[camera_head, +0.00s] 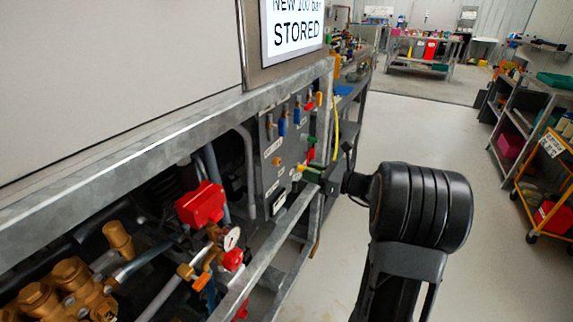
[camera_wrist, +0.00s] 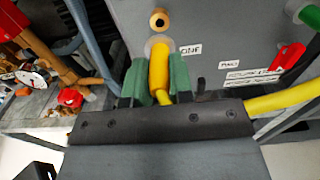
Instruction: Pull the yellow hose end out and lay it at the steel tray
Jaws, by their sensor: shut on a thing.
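The yellow hose end (camera_wrist: 158,72) sits between the two green-padded fingers of my gripper (camera_wrist: 160,82) in the wrist view. The fingers are shut on it from left and right. Its upper end meets a round grey port on the grey panel (camera_wrist: 215,35); I cannot tell how deep it sits. More yellow hose (camera_wrist: 285,98) runs off to the right. In the head view my gripper (camera_head: 313,173) is at the panel, and the hose end is too small to make out. A yellow hose (camera_head: 335,128) hangs at the panel's far edge. I cannot pick out the steel tray.
A galvanised frame rail (camera_head: 262,268) runs below the panel (camera_head: 285,150). Red (camera_wrist: 290,58) and green (camera_wrist: 308,14) fittings lie right of the hose end. A pressure gauge (camera_head: 231,238) and brass pump parts are at the left.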

